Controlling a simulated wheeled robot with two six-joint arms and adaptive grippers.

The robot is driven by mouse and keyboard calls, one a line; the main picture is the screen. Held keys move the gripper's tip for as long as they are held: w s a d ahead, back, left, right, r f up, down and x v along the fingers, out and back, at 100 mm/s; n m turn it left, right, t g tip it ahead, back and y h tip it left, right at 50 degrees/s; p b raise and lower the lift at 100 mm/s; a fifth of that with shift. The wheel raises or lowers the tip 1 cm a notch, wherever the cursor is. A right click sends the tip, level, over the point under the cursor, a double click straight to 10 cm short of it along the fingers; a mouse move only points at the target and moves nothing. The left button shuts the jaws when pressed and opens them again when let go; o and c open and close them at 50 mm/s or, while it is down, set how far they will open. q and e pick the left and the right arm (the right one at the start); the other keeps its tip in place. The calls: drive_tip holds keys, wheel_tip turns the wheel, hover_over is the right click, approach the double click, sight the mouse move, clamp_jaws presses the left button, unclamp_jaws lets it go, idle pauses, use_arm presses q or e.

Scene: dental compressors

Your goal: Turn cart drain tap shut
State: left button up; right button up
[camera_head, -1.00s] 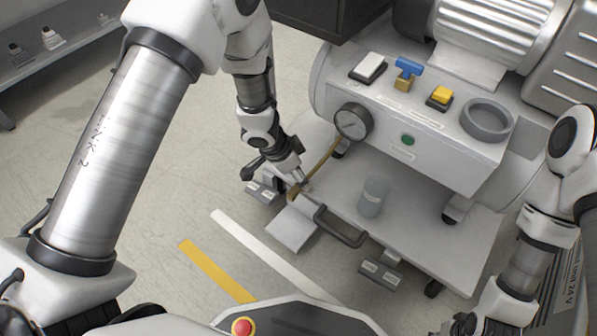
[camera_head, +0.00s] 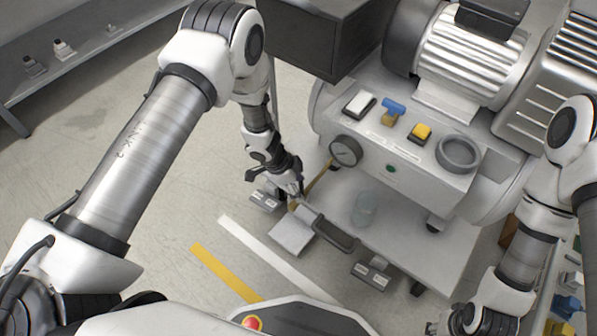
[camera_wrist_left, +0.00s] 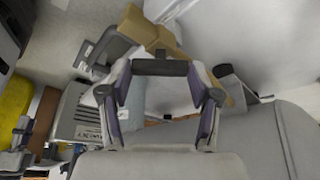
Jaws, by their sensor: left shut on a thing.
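The cart (camera_head: 420,225) has a brass drain pipe (camera_head: 318,181) running from below its gauge to the front left corner. The brass tap body (camera_head: 293,205) sits there, partly hidden by my left gripper (camera_head: 297,194). In the left wrist view, the brass body (camera_wrist_left: 140,28) shows beyond a dark crossbar handle (camera_wrist_left: 160,68). My left gripper's two fingers stand at the ends of this handle, shut on it. How far the tap is turned is unclear. My right gripper (camera_head: 463,320) is at the bottom edge of the head view, its fingers not clear.
A translucent jar (camera_head: 363,208) stands on the cart's lower deck. A dark push handle (camera_head: 333,236) and a grey plate (camera_head: 291,236) are beside the tap. The gauge (camera_head: 345,151) and control panel are above. Grey pedals (camera_head: 372,272) lie at the front.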

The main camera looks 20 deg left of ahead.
use_arm(q)
drive_tip(key=shift+r+m+p, duration=0.45)
drive_tip(key=shift+m+p, duration=0.05)
drive_tip(key=shift+p, duration=0.15)
drive_tip(key=shift+w+f+m+g+p, duration=0.1)
drive_tip(key=shift+f+m+g+p, duration=0.2)
drive_tip(key=shift+m+g+p, duration=0.45)
drive_tip(key=shift+w+f+m, duration=0.1)
drive_tip(key=shift+f+m, duration=0.1)
drive_tip(key=shift+m, duration=0.75)
drive_tip(key=shift+w+m+g+b, duration=0.1)
drive_tip(key=shift+m+g+b, duration=0.6)
drive_tip(key=shift+m, duration=1)
use_arm(e)
drive_tip(key=shift+r, duration=1.7)
use_arm(q)
drive_tip(key=o, duration=1.1)
drive_tip(key=shift+o, duration=0.2)
drive_tip(key=shift+r, duration=0.15)
